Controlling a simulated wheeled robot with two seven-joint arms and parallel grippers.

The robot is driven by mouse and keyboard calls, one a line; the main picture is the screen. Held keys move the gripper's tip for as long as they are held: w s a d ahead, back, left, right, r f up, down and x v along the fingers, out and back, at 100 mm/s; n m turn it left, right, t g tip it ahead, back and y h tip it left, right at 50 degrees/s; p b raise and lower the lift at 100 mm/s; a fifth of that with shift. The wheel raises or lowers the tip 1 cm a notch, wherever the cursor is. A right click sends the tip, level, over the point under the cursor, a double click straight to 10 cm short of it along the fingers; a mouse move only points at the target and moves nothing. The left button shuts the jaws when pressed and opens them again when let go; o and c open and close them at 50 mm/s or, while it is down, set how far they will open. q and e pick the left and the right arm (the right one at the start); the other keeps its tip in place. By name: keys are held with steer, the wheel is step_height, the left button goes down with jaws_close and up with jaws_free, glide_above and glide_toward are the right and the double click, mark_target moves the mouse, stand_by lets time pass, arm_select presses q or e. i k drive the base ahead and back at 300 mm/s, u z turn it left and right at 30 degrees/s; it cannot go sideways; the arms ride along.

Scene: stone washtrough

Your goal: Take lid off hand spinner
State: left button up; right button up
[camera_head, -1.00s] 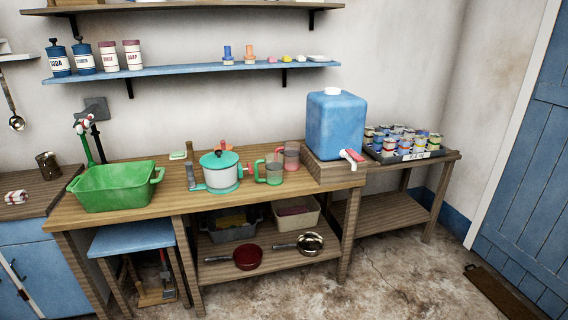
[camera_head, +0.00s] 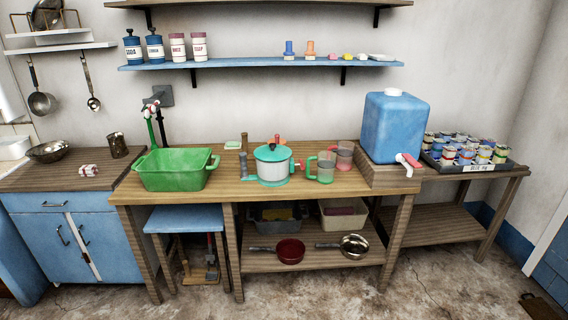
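The hand spinner (camera_head: 273,168) stands upright on the wooden table, right of the green basin. It has a pale body and a teal base. Its teal lid (camera_head: 273,152) sits on top, with a reddish-orange knob or handle at the top. A grey crank-like part shows at its left side. Neither of my grippers is in view.
A green basin (camera_head: 175,169) stands left of the spinner on the table (camera_head: 228,195). Two cups (camera_head: 322,167) stand close on its right. A blue water tank (camera_head: 394,127) and a tray of cans (camera_head: 466,166) are farther right.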

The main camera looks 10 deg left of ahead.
mark_target(272, 151)
steer(key=u, duration=0.55)
steer(key=i, duration=1.85)
steer(key=z, duration=0.45)
